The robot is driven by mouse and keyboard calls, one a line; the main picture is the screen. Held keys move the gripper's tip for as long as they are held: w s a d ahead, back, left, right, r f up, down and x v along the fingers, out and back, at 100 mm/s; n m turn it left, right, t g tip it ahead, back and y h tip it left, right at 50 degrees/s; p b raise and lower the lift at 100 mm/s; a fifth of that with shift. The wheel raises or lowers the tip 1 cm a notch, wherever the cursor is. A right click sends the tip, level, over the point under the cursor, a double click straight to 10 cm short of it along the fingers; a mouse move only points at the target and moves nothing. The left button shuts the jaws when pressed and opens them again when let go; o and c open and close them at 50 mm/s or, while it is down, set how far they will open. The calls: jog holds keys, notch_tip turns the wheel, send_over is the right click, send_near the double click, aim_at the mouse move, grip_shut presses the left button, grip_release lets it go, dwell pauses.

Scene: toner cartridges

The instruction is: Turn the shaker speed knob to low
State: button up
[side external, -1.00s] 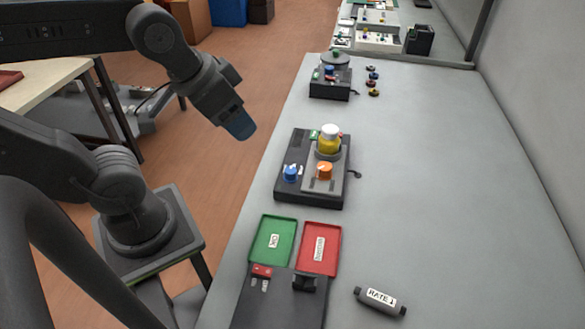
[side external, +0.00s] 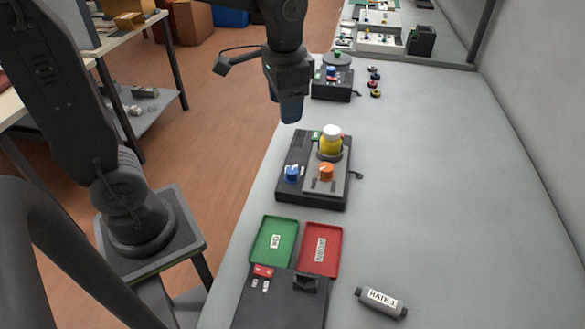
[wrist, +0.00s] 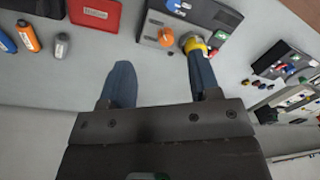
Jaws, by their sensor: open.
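The shaker is a black box (side external: 281,183) in the middle of the bench, with a raised grey plate. A yellow bottle (side external: 330,146) with a white cap stands on the plate. A blue knob (side external: 291,174) and an orange knob (side external: 326,171) sit at its near end. Their markings are too small to read, so I cannot tell which sets speed. In the wrist view the orange knob (wrist: 166,36) and blue knob (wrist: 174,6) lie beyond my fingers. My gripper (side external: 290,112) is open and empty, above the bench's left edge, behind the shaker and apart from it.
A green tray (side external: 254,242) and a red tray (side external: 335,240) lie in front of the shaker. A labelled grey cylinder (side external: 381,301) lies at front right. Another black device (side external: 331,90) stands behind. The bench's right side is clear.

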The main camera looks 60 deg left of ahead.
aim_at(292, 171)
jog(key=w+a+f+m+g+y, duration=0.1)
jog(key=w+a+f+m+g, duration=0.1)
jog(key=w+f+g, duration=0.5)
jog(key=s+f, duration=0.1)
jog(key=f, duration=0.4)
jog(key=s+a+f+t, duration=0.1)
jog(key=f, duration=0.4)
jog(key=s+f+t, duration=0.1)
jog(key=f, duration=0.4)
jog(key=shift+a, duration=0.35)
jog(key=c, duration=0.9)
